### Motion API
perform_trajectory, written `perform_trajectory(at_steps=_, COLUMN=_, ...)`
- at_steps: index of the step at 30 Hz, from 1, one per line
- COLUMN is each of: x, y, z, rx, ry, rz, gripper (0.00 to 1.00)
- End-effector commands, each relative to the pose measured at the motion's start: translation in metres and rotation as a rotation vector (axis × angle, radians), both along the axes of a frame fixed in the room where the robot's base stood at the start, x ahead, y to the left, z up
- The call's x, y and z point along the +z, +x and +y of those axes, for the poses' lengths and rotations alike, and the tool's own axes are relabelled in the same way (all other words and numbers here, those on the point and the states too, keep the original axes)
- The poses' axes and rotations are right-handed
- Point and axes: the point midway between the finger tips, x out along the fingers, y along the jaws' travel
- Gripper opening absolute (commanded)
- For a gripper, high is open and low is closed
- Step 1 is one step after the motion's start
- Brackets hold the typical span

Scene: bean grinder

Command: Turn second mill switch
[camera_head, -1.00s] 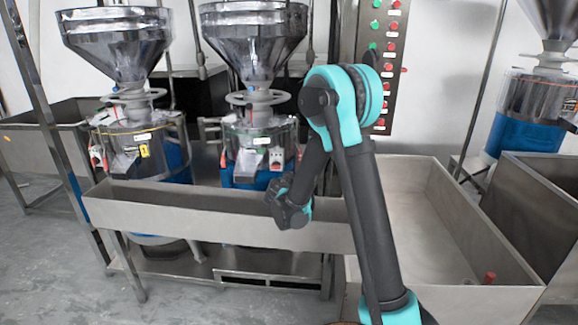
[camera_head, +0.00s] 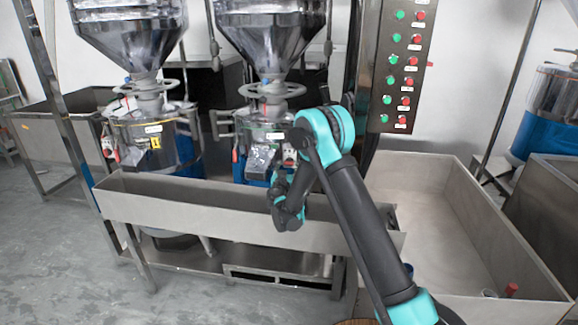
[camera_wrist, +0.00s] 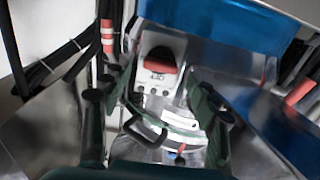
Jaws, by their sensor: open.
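The second mill (camera_head: 268,130) is the right one of two blue-based steel mills behind the trough. Its white switch box (camera_head: 290,156) shows just above my arm's end. In the wrist view the switch box (camera_wrist: 162,56) is ahead, with a red switch handle (camera_wrist: 160,67) lying across its face. My gripper (camera_wrist: 160,92) is open, with one finger on each side of the box in that view. Nothing is between the fingers, and they look apart from the handle; the exact depth is hard to tell. In the head view my arm partly hides the gripper and the mill's lower right.
A long steel trough (camera_head: 160,209) runs in front of both mills, below my arm. The first mill (camera_head: 155,135) stands left. A panel of green and red buttons (camera_head: 402,65) hangs behind. A wide steel bin (camera_head: 455,215) is at right. Dark cables (camera_wrist: 60,62) pass left in the wrist view.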

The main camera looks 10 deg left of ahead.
Motion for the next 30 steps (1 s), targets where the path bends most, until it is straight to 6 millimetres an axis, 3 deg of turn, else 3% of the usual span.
perform_trajectory(at_steps=6, x=0.000, y=0.022, z=-0.001, rx=0.000, ry=0.000, rz=0.001, gripper=0.60)
perform_trajectory(at_steps=16, x=0.000, y=0.026, z=-0.001, rx=0.000, ry=0.000, rz=0.001, gripper=0.60)
perform_trajectory(at_steps=28, x=0.000, y=0.025, z=-0.001, rx=0.000, ry=0.000, rz=0.001, gripper=0.11)
perform_trajectory(at_steps=30, x=0.000, y=0.025, z=-0.001, rx=0.000, ry=-0.001, rz=0.001, gripper=0.10)
